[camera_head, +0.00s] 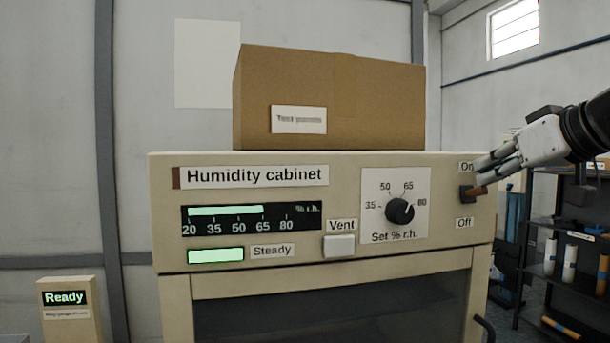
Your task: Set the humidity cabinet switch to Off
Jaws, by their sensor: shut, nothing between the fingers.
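The humidity cabinet (170,228) fills the middle of the view, with a beige front panel. Its switch (466,193) is at the panel's right end, between an "On" label (467,167) above and an "Off" label (464,223) below. My gripper (477,182) is shut and empty, reaching in from the right. Its fingertips are at the switch and partly cover it; I cannot tell whether they touch. The switch's exact position is hard to make out. The display bar reaches about 65 % r.h., and the "Steady" lamp (216,255) is lit green.
A set dial (400,211) and a Vent button (339,246) are left of the switch. A cardboard box (385,105) stands on the cabinet. A small "Ready" unit (68,312) is at lower left. A dark shelf (540,222) with rolls is at right.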

